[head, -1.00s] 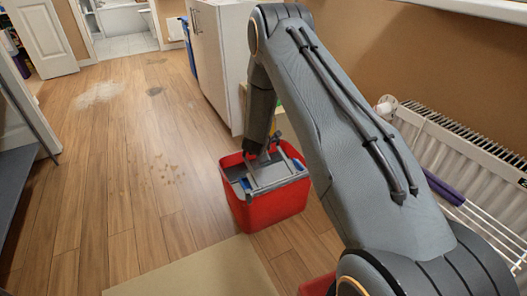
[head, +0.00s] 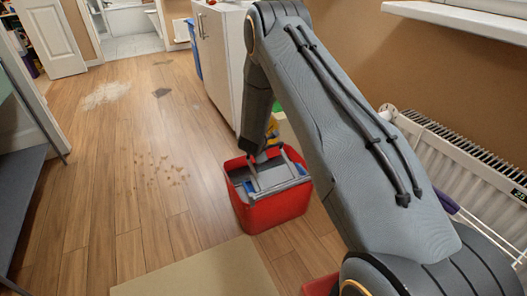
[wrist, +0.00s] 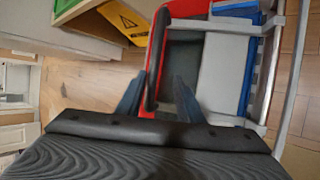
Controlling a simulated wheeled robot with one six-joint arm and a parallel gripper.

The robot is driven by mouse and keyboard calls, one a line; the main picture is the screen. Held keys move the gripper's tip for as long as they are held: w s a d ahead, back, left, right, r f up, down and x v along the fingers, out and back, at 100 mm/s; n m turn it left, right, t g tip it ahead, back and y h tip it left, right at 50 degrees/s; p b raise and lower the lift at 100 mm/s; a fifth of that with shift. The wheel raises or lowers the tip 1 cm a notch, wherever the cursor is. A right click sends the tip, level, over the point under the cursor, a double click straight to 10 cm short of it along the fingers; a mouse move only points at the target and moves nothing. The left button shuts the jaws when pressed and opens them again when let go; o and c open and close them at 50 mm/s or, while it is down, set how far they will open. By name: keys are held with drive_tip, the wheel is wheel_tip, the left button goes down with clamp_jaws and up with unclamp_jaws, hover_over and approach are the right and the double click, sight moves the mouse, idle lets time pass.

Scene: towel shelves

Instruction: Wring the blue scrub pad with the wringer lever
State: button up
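The red bucket (head: 275,213) stands on the floor with a grey wringer (head: 277,178) across its top; the bucket's red wall (wrist: 183,8) also shows in the wrist view. A lever with a black grip (wrist: 157,60) rises in the wrist view. My gripper (wrist: 158,95) is open, its two fingers apart on either side of the grip; I cannot tell whether they touch it. In the head view my gripper (head: 257,160) is over the bucket's far rim. Blue strips (wrist: 251,62) lie along the wringer; I cannot tell whether they are the blue scrub pad.
A yellow caution sign (wrist: 122,20) stands close beside the bucket. A white cabinet (head: 219,55) is behind it, and a radiator (head: 455,165) is at the right. A beige mat (head: 200,272) lies in front. Open wooden floor (head: 110,190) with stains is at the left.

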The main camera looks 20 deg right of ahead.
drive_tip(key=shift+s+a+r+p, duration=0.1)
drive_tip(key=shift+a+r+p, duration=0.1)
drive_tip(key=shift+r+p, duration=0.35)
drive_tip(key=shift+a+r+p, duration=0.25)
drive_tip(key=shift+r+p, duration=0.15)
drive_tip(key=shift+r, duration=0.35)
drive_tip(key=shift+s+a+r+p, duration=0.1)
drive_tip(key=shift+a+r+p, duration=0.1)
drive_tip(key=shift+r+p, duration=0.35)
drive_tip(key=shift+r, duration=0.1)
